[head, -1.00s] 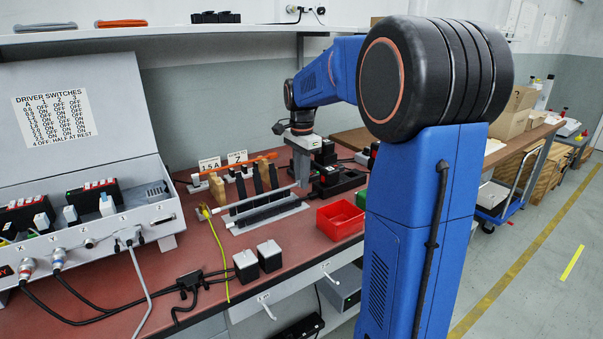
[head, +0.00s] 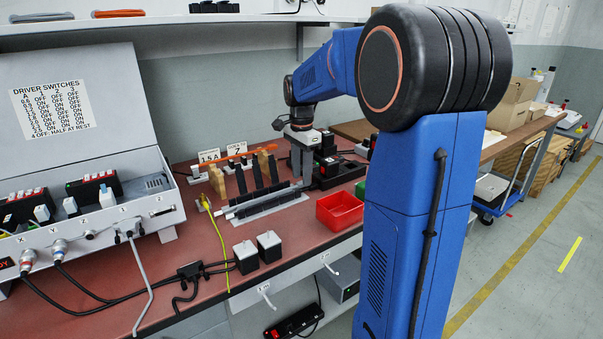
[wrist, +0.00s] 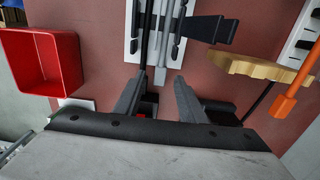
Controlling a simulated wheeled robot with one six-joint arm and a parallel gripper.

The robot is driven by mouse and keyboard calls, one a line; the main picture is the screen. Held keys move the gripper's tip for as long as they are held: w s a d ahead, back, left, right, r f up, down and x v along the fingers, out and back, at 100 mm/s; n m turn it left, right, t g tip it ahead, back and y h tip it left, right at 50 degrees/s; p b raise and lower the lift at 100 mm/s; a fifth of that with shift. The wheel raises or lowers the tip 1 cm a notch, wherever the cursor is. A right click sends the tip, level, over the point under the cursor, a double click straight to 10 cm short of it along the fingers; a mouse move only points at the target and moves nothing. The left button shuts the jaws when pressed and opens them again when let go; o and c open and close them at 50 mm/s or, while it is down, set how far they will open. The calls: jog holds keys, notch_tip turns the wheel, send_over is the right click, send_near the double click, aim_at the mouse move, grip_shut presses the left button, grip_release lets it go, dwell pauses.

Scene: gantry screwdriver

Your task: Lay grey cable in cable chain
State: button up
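The cable chain (head: 270,206) is a black strip on a pale plate on the bench. It also shows as a dark strip (wrist: 148,35) at the top of the wrist view. The grey cable (head: 245,207) is a straight, light grey length along the chain; it also shows in the wrist view (wrist: 163,55), beside the dark strip. I cannot tell whether any of it sits inside the chain. My gripper (wrist: 160,78) points down at the right end of the cable and chain. Its fingers are apart, with the cable's near end between or just beyond the tips.
Black upright brackets (head: 257,177) and wooden blocks with an orange screwdriver (head: 224,154) stand behind the chain. A red bin (head: 340,209) is at the front right.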

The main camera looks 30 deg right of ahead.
notch_tip(320, 180, up, 17)
jog(key=shift+r, duration=0.2)
dwell(0.5)
dwell(0.4)
jog(key=s+a+f+n+t, duration=0.1)
jog(key=s+a+f+n, duration=0.3)
jog(key=s, duration=0.3)
jog(key=s+a+f+n+t, duration=0.1)
jog(key=s+a+f+n, duration=0.4)
jog(key=s, duration=0.3)
jog(key=s+a+f+n+t, duration=0.1)
jog(key=s+a+f+n, duration=0.3)
jog(key=s, duration=0.4)
jog(key=shift+s+a+f+t, duration=0.15)
jog(key=shift+s+t, duration=0.1)
jog(key=shift+t, duration=0.05)
jog(key=s+a+f+n+t, duration=0.1)
jog(key=s+a+f+n, duration=0.1)
jog(key=s+f+n, duration=0.2)
notch_tip(320, 180, down, 4)
jog(key=s, duration=0.2)
jog(key=shift+s+n, duration=0.3)
jog(key=shift+s, duration=0.05)
jog(key=shift+r, duration=0.15)
